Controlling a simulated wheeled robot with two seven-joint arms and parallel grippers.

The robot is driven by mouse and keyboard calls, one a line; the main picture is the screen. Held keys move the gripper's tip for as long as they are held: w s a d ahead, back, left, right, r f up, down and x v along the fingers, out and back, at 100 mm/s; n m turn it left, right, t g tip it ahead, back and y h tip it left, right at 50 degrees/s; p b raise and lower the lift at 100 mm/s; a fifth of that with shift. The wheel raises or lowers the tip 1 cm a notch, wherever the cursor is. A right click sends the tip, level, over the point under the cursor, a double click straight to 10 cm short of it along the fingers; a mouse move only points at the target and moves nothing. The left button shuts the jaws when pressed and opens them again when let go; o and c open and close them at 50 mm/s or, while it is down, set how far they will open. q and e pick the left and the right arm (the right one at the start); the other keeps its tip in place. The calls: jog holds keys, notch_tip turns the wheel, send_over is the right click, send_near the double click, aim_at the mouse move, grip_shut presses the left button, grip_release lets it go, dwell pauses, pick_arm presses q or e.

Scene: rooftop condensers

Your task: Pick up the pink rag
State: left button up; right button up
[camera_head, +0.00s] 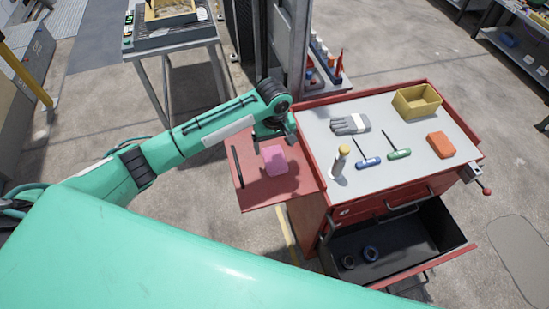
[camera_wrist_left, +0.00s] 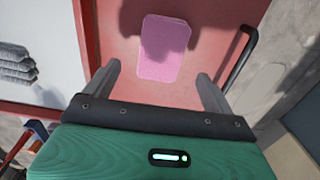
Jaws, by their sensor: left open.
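The pink rag (camera_head: 274,160) lies flat on the red side shelf (camera_head: 258,195) at the left of the tool cart. It also shows in the left wrist view (camera_wrist_left: 163,52), where a shadow falls over its upper part. My left gripper (camera_head: 271,130) is above the shelf, close to the rag's far edge in the head view. In the left wrist view its two fingers (camera_wrist_left: 159,76) are spread apart with nothing between them. The rag lies beyond the fingertips, roughly centred between them, and does not appear touched. My right gripper is in neither view.
The cart top (camera_head: 375,185) carries a grey glove (camera_head: 349,124), blue (camera_head: 367,162) and green (camera_head: 400,154) T-handle tools, a yellow-topped cylinder (camera_head: 340,162), an orange block (camera_head: 440,145) and a yellow bin (camera_head: 417,101). A black handle (camera_head: 237,165) edges the shelf. An open drawer (camera_head: 405,240) holds dark rings.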

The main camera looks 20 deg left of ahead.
aim_at(275, 158)
pick_arm(q)
jog(key=f+p, duration=0.1)
jog(key=f, duration=0.1)
jog(key=f+p, duration=0.1)
jog(key=f, duration=0.2)
jog(key=shift+s+f, duration=0.2)
jog(key=shift+f, duration=0.25)
jog(key=c, duration=1.1)
jog(key=shift+o, duration=0.2)
jog(key=shift+r, duration=0.1)
